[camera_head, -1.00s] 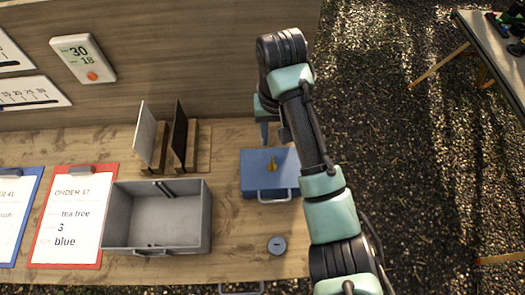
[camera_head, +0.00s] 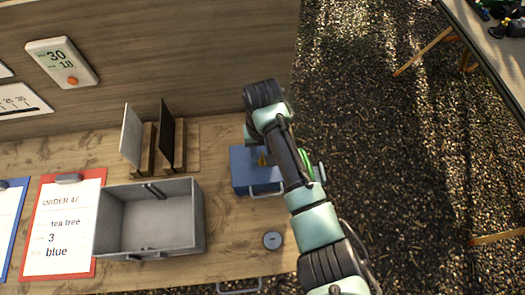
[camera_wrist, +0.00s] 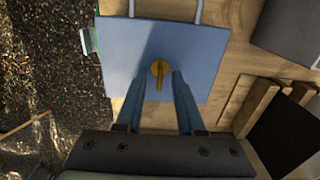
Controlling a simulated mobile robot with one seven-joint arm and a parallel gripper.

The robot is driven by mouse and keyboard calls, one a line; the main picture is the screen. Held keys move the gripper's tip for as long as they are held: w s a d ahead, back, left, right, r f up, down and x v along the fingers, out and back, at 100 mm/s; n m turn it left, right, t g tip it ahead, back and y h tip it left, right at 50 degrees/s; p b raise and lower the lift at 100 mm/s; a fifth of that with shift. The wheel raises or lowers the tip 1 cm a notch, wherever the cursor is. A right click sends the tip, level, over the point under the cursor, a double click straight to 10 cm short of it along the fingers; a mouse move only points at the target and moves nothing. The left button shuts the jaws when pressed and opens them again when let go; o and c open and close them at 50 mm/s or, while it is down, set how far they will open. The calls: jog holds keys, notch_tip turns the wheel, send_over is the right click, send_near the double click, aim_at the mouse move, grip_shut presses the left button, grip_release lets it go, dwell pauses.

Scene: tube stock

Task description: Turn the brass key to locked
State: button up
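The brass key (camera_wrist: 159,72) stands in the top of a blue lock box (camera_wrist: 190,45); its handle points down the picture in the wrist view, toward my wrist. In the head view the blue box (camera_head: 243,181) is at the right end of the bench, and the key (camera_head: 262,160) is partly hidden by my arm. My gripper (camera_wrist: 158,76) is open. Its two blue fingers lie either side of the key in the picture, with a gap on each side. Whether the tips are level with the key or above it I cannot tell.
A grey open bin (camera_head: 150,253) stands left of the box. Upright panels in wooden holders (camera_head: 165,135) stand behind it. A round grey disc (camera_head: 272,240) lies near the front edge. A red clipboard (camera_head: 35,252) lies at the left. A green and white item (camera_wrist: 88,40) borders the box.

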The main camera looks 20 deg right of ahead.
grip_shut()
jog(key=shift+n, duration=0.3)
jog(key=n+p, duration=0.2)
jog(key=n, duration=0.2)
jog(key=shift+r, duration=0.1)
jog(key=n+p, duration=0.1)
jog(key=n, duration=0.4)
jog(key=n+p, duration=0.1)
jog(key=n, duration=0.3)
jog(key=shift+n+p, duration=0.3)
jog(key=shift+n, duration=1.8)
